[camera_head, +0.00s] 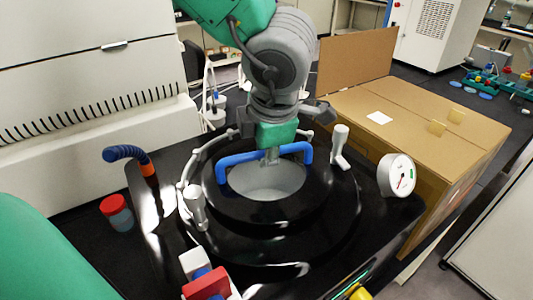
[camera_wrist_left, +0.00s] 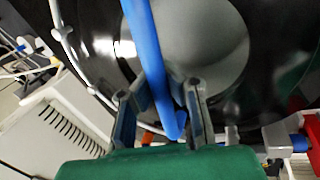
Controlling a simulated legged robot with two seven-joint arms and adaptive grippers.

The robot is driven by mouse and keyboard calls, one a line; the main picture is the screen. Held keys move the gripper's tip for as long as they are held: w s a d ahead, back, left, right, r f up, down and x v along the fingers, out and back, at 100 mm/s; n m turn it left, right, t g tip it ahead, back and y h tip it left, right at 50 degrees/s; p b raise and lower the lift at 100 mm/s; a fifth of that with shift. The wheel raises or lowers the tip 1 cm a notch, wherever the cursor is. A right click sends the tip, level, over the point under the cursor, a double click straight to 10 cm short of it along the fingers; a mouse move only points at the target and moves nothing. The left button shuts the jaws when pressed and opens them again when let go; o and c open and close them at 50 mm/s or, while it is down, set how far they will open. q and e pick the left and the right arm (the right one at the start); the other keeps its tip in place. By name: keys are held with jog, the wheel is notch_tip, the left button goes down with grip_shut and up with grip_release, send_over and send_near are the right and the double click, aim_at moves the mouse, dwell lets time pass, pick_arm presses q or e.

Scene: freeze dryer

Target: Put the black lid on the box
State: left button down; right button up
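A round black lid (camera_head: 240,207) with a pale grey centre and a blue bar handle (camera_head: 236,158) is over the black top of the box (camera_head: 390,222). I cannot tell whether it sits fully on it. My left gripper (camera_head: 270,157) reaches down from above to the handle. In the left wrist view the blue handle (camera_wrist_left: 145,45) runs between the two spread fingers of my left gripper (camera_wrist_left: 165,92), with a gap on the right side. The lid's black rim (camera_wrist_left: 100,40) also shows there. My right gripper is not in view.
Metal clamps (camera_head: 340,140) stand around the lid. A gauge (camera_head: 397,175) stands at right, a blue hose (camera_head: 125,153) and red-capped jar (camera_head: 116,212) at left. A red-and-white fitting (camera_head: 207,284) is in front. A cardboard box (camera_head: 410,100) stands at right, a white machine (camera_head: 90,110) at left.

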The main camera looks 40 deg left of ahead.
pick_arm(q)
jog(key=c, duration=1.6)
grip_release()
jog(key=shift+c, duration=0.2)
jog(key=v, duration=1.2)
jog(key=shift+f, duration=0.1)
